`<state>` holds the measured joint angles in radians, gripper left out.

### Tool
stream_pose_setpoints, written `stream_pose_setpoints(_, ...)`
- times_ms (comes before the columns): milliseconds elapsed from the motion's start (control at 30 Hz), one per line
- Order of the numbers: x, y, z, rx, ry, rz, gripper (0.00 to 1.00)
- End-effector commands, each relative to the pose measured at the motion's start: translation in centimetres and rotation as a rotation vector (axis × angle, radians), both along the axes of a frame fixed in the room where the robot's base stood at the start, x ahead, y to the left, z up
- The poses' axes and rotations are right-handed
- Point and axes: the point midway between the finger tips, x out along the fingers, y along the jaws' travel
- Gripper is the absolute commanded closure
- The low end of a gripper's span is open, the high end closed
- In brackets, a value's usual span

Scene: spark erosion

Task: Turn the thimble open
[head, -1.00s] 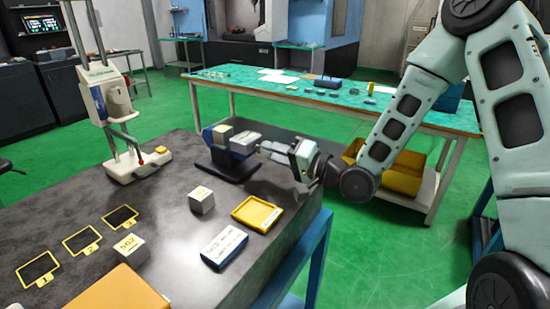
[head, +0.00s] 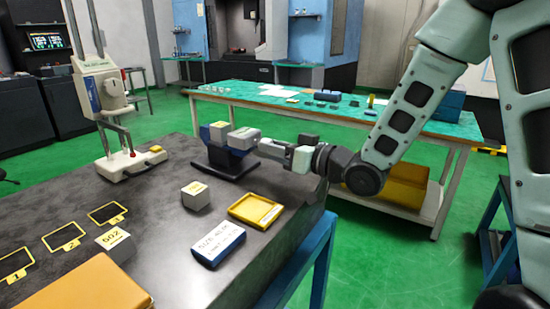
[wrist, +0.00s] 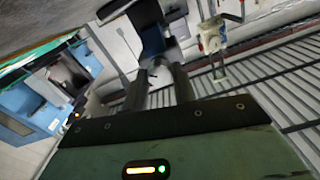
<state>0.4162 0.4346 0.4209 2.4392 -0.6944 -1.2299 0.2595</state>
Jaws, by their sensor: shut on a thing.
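The micrometer (head: 231,143), blue and pale grey, sits on a dark stand (head: 222,168) near the far right edge of the dark table. My gripper (head: 264,147) reaches in from the right, at the micrometer's right end, and is shut on the thimble. The fingers largely hide the thimble in the head view. In the wrist view, my two dark fingers (wrist: 160,83) stand on either side of the thimble's round grey end (wrist: 162,70), with the dark blue micrometer body (wrist: 152,40) beyond. The thimble's scale cannot be read.
On the table are a small grey block (head: 196,195), a yellow tray (head: 256,210), a white-and-blue labelled box (head: 218,244), a block marked 502 (head: 115,243) and numbered yellow frames. A white column device (head: 120,165) stands at left. A green-topped bench (head: 330,108) is behind.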

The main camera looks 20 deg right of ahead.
Motion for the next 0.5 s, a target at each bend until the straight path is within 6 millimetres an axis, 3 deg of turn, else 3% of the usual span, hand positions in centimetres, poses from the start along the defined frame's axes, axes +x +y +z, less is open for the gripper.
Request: stream_pose_setpoints(500,-0.1,0.05,-0.74,-0.399,-0.286,0.001,0.96)
